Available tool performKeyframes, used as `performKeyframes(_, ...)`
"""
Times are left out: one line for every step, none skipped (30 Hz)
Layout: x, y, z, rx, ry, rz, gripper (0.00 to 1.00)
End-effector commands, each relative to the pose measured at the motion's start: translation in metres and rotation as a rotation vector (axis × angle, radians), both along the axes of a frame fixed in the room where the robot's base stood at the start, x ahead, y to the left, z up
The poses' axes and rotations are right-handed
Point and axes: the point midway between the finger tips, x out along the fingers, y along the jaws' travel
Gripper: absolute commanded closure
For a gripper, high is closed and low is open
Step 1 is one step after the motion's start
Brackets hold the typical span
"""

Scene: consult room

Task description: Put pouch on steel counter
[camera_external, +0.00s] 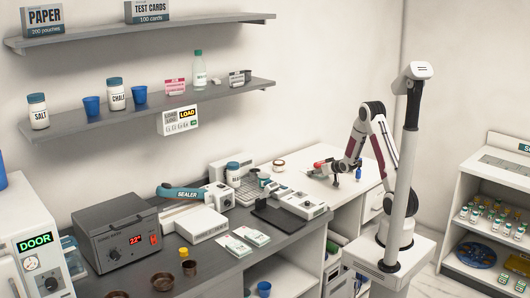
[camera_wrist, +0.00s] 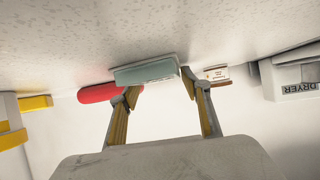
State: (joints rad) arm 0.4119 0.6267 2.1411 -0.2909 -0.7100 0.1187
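Two flat white-and-green packets that look like pouches, a left one (camera_external: 232,246) and a right one (camera_external: 252,236), lie on the dark grey counter (camera_external: 262,258) in the external view. My gripper (camera_external: 346,182) is low over the pale counter section (camera_external: 325,191) at the right, well away from these packets. In the wrist view my gripper (camera_wrist: 161,90) has its fingers apart. A teal block-like thing (camera_wrist: 145,72) lies near the fingertips, partly overlapped by the left one; no grip on it is clear. I cannot tell which surface is the steel counter.
A red thing (camera_wrist: 97,93) is beside the left finger in the wrist view. A dryer (camera_wrist: 297,85) is at its right. In the external view a sealer (camera_external: 182,193), a heater box (camera_external: 117,232) and brown cups crowd the dark counter. Shelves hang above.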

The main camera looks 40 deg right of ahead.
Motion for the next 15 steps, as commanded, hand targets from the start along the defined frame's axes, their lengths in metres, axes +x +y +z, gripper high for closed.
performKeyframes(-0.0004,0.0002,-0.0009,0.000,0.002,0.000,0.69)
performKeyframes(-0.0005,0.0002,-0.0010,0.001,0.003,0.000,0.69)
performKeyframes(-0.0005,0.0002,-0.0011,0.001,0.003,0.000,0.69)
performKeyframes(-0.0005,0.0002,-0.0011,0.001,0.003,0.000,0.69)
performKeyframes(-0.0005,0.0002,-0.0011,0.001,0.003,0.000,0.72)
performKeyframes(-0.0006,0.0002,-0.0011,0.001,0.003,0.000,0.72)
performKeyframes(-0.0006,0.0002,-0.0012,0.001,0.003,0.000,0.72)
performKeyframes(-0.0007,0.0002,-0.0013,0.001,0.003,0.000,0.72)
performKeyframes(-0.0007,0.0002,-0.0013,0.001,0.003,0.000,0.72)
performKeyframes(-0.0007,0.0002,-0.0013,0.001,0.003,0.000,0.72)
performKeyframes(-0.0007,0.0002,-0.0012,0.001,0.004,0.000,0.72)
performKeyframes(-0.0008,0.0003,-0.0008,0.001,0.004,0.000,0.72)
performKeyframes(-0.0007,0.0002,-0.0003,0.001,0.003,0.000,0.72)
performKeyframes(-0.0007,0.0002,0.0004,0.001,0.003,0.000,0.72)
performKeyframes(-0.0005,0.0002,0.0017,0.001,0.003,0.000,0.72)
